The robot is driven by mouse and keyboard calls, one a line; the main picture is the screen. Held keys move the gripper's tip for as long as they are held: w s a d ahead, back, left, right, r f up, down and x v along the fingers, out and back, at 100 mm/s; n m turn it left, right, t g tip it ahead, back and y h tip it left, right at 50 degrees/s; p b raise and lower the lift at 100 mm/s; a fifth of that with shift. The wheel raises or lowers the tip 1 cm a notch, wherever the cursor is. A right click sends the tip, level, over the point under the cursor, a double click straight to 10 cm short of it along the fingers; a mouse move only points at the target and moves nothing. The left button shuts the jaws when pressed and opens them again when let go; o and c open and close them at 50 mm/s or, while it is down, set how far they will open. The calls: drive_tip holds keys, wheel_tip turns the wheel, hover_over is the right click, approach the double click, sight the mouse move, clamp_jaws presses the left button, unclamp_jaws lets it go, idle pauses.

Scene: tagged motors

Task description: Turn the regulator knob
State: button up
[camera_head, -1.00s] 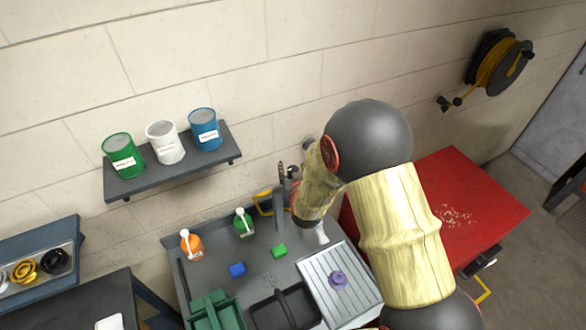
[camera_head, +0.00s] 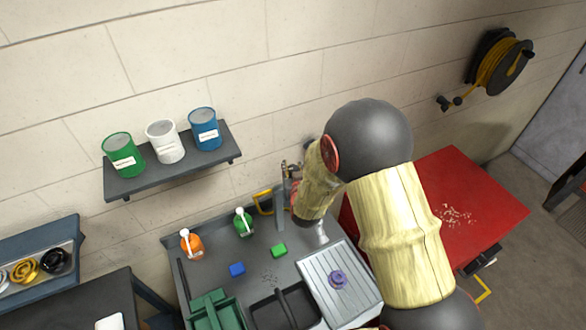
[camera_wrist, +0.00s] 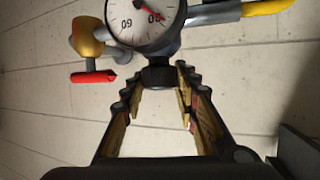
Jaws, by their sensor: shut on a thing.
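In the wrist view a round white pressure gauge (camera_wrist: 146,22) with a red needle sits at the top, on grey pipework. Just below it is a black knob-like part (camera_wrist: 159,77), which appears to be the regulator knob. My gripper (camera_wrist: 158,82) has its two fingertips on either side of this part and is shut on it. Its palm end fills the bottom of the view. In the head view my arm covers most of the regulator, and the gripper's grip on it cannot be made out there.
A red-handled valve (camera_wrist: 93,77) is left of the gauge. Below, a grey bench holds an orange bottle (camera_head: 192,246), a green bottle (camera_head: 243,224), blue (camera_head: 237,269) and green blocks (camera_head: 278,251), and a ribbed tray (camera_head: 350,292). A red table (camera_head: 480,205) stands right.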

drive_tip(key=shift+a+m+h+b, duration=0.1)
drive_tip(key=shift+m+h+b, duration=0.2)
drive_tip(key=shift+h, duration=0.1)
drive_tip(key=shift+m+h+b, duration=0.35)
drive_tip(key=shift+m+h, duration=0.05)
drive_tip(key=shift+h, duration=0.1)
drive_tip(key=o, duration=1.1)
drive_tip(key=shift+s, duration=0.1)
